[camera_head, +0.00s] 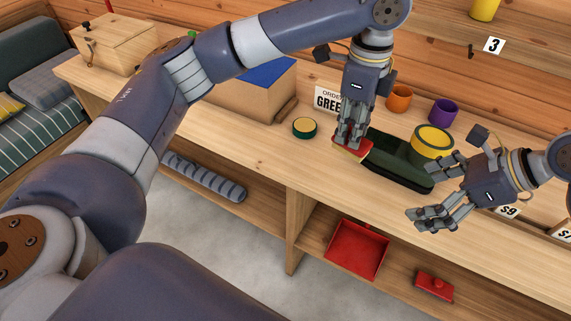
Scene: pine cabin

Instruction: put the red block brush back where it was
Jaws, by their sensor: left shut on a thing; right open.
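The red block brush (343,143), red on top with a pale yellowish underside, is at the left end of a dark green long object (395,160) on the counter. My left gripper (352,142) points down and is shut on the brush, hiding part of it. I cannot tell whether the brush touches the counter or the green object. My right gripper (437,192) is open and empty, over the counter's front edge at the right end of the green object.
A yellow-and-green round tin (432,141) is at the green object's far side. A small green tin (304,127), an orange cup (399,97) and a purple cup (443,111) stand nearby. The lower shelf holds a red tray (357,250) and a red knobbed block (435,286).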

